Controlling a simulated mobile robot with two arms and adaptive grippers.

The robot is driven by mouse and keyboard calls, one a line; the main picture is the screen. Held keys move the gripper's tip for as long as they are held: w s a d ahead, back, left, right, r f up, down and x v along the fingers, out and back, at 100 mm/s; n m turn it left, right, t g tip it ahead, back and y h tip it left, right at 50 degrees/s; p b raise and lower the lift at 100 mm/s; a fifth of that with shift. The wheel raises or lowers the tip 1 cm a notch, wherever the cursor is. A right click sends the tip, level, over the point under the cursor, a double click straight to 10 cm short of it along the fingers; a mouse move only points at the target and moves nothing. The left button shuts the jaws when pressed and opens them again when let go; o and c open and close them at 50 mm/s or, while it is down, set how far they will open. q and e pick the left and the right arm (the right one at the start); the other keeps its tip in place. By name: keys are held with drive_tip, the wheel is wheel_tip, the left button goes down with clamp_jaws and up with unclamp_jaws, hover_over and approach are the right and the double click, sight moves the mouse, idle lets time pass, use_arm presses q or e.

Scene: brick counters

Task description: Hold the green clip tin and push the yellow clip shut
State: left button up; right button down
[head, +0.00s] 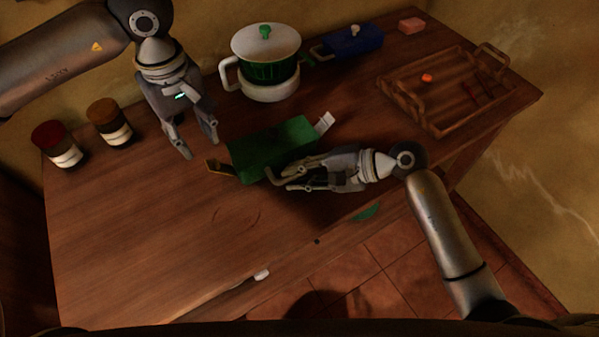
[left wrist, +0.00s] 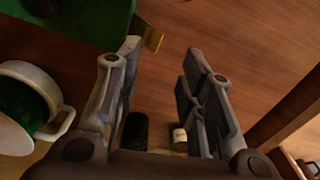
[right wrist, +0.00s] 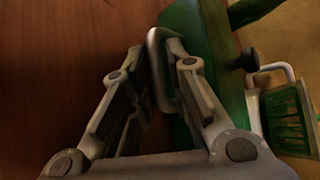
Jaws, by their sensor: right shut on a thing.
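The green clip tin (head: 265,148) lies on the wooden counter. Its yellow clip (head: 217,166) stands out from the tin's left end; it also shows in the left wrist view (left wrist: 153,38). A pale clip (head: 324,122) sticks out at the other end. My right gripper (head: 288,174) is shut on the tin's grey handle (right wrist: 157,65) at the near side, its fingers partly hiding it. My left gripper (head: 201,148) is open and empty, above the counter just left of the tin. In its wrist view, the clip is beside the left-hand finger; contact cannot be told.
A white and green pot (head: 268,88) and a blue box (head: 350,42) stand behind the tin. Two jars (head: 60,145) (head: 110,124) stand at left. A wooden tray (head: 445,125) is at right, with a pink block (head: 411,26) behind.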

sight(223, 166)
use_arm(q)
drive_tip(key=shift+a+f+n, duration=0.1)
drive_tip(key=shift+n, duration=0.2)
drive_tip(key=c, duration=0.4)
drive_tip(key=shift+a+n, duration=0.25)
drive_tip(key=shift+n, duration=0.25)
drive_tip(key=shift+c, duration=1.4)
drive_tip(key=shift+s+a+f+n, duration=0.15)
drive_tip(key=shift+a+n, duration=0.3)
drive_tip(key=shift+n, duration=0.45)
clamp_jaws()
drive_tip(key=shift+n, duration=0.5)
drive_tip(key=shift+a+f, duration=0.15)
drive_tip(key=shift+f, duration=4)
drive_tip(key=shift+s, duration=0.1)
